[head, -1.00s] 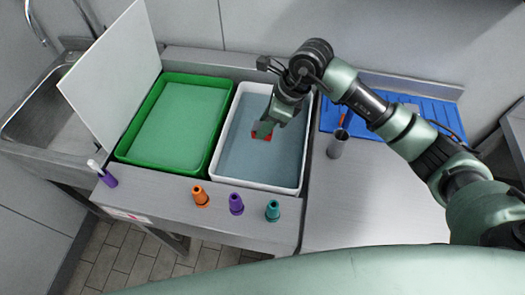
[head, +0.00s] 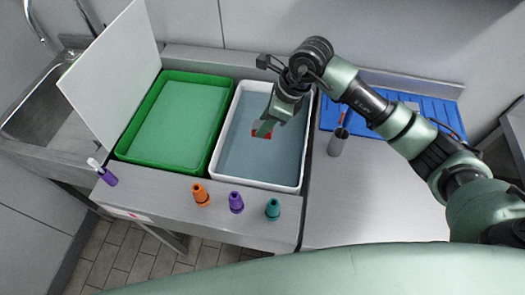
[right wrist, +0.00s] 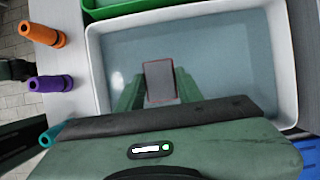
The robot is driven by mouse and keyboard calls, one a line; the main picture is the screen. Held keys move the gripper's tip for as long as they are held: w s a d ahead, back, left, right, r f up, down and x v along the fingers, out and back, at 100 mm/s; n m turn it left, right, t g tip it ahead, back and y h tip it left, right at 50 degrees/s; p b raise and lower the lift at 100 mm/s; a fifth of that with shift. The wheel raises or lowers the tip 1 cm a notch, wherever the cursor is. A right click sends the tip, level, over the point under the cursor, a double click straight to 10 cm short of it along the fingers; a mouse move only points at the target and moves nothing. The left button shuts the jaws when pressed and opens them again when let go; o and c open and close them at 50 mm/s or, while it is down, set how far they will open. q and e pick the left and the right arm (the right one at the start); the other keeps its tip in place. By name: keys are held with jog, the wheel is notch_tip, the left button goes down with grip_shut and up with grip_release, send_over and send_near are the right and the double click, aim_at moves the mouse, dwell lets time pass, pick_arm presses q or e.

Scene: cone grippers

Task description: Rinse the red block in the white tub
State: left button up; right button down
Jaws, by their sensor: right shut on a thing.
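The white tub (head: 255,184) stands on the counter and holds grey-blue water (head: 245,165). My right gripper (head: 264,128) reaches down into the tub's area, shut on the red block (head: 262,135). In the right wrist view the block (right wrist: 160,80) sits between the two green fingers (right wrist: 158,95); its top face looks grey with thin red edges. The block is over the water within the tub's walls; I cannot tell whether it is under the surface. My left gripper is not in view.
A green tub (head: 121,154) of green liquid stands left of the white tub, by a white board (head: 112,75) and sink (head: 30,115). Orange (head: 200,196), purple (head: 236,203) and teal (head: 272,210) cones line the front. A grey cup (head: 337,143) stands right.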

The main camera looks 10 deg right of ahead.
aim_at(257, 125)
jog(key=shift+r, duration=0.15)
jog(key=shift+r+p, duration=0.9)
jog(key=shift+r, duration=1)
